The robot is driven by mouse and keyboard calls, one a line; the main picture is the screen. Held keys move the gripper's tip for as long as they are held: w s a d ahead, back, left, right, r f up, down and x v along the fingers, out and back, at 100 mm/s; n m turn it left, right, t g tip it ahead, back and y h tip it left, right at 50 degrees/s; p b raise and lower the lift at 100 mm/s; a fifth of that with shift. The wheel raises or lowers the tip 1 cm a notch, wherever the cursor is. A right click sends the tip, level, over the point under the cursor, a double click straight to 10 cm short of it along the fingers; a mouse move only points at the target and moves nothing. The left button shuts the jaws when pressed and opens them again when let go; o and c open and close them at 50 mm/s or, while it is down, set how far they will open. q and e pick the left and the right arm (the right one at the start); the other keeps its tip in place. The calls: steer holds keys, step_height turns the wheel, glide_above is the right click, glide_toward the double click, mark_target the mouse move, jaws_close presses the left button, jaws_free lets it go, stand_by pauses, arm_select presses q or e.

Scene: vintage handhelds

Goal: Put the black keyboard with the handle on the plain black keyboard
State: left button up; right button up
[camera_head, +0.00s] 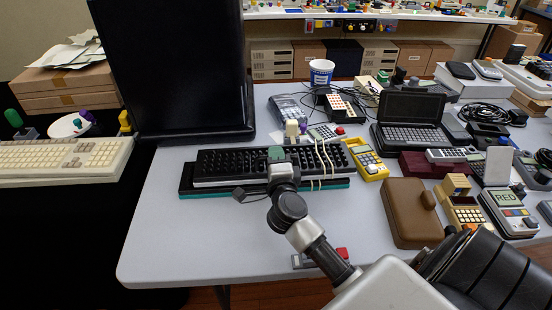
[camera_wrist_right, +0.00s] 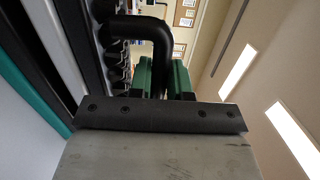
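The black keyboard with the handle (camera_head: 225,162) lies over the plain black keyboard (camera_head: 187,180), which has a teal lower edge. The upper one is set slightly back, so the lower one's left end and front edge show. I cannot tell whether the two fully touch. My right gripper (camera_head: 279,158), with green fingers, is at the front middle of the upper keyboard. In the right wrist view its fingers (camera_wrist_right: 162,78) are on both sides of the black handle (camera_wrist_right: 140,27), seemingly closed on it. The plain keyboard's teal edge (camera_wrist_right: 42,103) shows at left there. My left gripper is not in view.
Pale cables (camera_head: 321,158) cross the keyboards' right end. A yellow handheld (camera_head: 368,160) stands close to their right. A brown case (camera_head: 405,213), an open laptop (camera_head: 412,136) and several devices crowd the right. A large dark panel (camera_head: 180,65) rises behind left. The table's front left is clear.

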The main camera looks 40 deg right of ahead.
steer(key=o, duration=0.4)
steer(key=shift+v, duration=6.05)
